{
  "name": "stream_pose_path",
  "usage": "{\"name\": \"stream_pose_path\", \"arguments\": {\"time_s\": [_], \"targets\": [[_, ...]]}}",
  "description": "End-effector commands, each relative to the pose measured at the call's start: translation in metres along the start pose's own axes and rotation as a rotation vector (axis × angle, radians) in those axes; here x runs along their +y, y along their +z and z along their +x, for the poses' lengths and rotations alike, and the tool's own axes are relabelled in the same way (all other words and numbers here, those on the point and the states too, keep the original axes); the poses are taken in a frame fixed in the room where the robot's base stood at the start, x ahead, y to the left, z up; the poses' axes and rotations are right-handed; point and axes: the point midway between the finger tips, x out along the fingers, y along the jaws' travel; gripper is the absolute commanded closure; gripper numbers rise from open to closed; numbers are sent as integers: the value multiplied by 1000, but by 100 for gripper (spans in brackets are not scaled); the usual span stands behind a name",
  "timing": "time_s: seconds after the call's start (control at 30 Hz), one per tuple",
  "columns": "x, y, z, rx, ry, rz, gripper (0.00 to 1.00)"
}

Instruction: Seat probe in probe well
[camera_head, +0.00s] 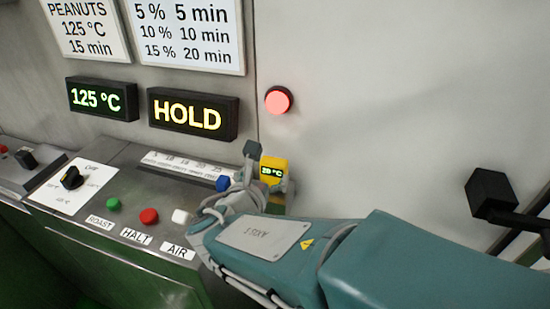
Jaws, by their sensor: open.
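A yellow block with a small green readout (272,172), seemingly 29 °C, stands at the right end of the console, just beyond my arm. My gripper (238,196) is low over the console's right end, beside the yellow block, mostly hidden by my wrist and cables. It is open; its fingertips cannot be made out. I cannot identify the probe well in this view.
The console has a black dial (72,178), green (113,204), red (149,216) and white (181,216) buttons, and a scale strip (190,167) with a blue knob (222,183). Displays read 125 °C (101,98) and HOLD (193,114). A red lamp (278,100) glows. A black handle (492,193) juts out right.

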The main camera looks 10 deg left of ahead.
Motion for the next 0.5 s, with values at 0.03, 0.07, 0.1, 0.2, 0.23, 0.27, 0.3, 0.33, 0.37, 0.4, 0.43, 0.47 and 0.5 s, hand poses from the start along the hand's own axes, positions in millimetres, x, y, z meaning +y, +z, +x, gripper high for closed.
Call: {"name": "stream_pose_path", "arguments": {"time_s": [0.03, 0.07, 0.1, 0.2, 0.23, 0.27, 0.3, 0.33, 0.37, 0.4, 0.43, 0.47, 0.5], "targets": [[2, 1, -13, -2, 7, 0, 0], [2, 0, -19, -2, 6, 0, 0], [2, 0, -27, -2, 6, 0, 0], [2, 0, -43, -1, 5, -1, 0], [2, 0, -47, -1, 4, -1, 0], [2, 0, -50, -2, 3, -1, 0], [2, 0, -54, -1, 3, -1, 0], [2, 0, -56, -1, 2, -1, 0], [1, -1, -58, 0, 1, -1, 0], [1, -1, -59, 0, 0, -1, 0], [1, -1, -60, 0, -1, -1, 0], [1, -1, -61, 0, -1, -2, 0], [1, -1, -61, 0, -1, -2, 0]]}}
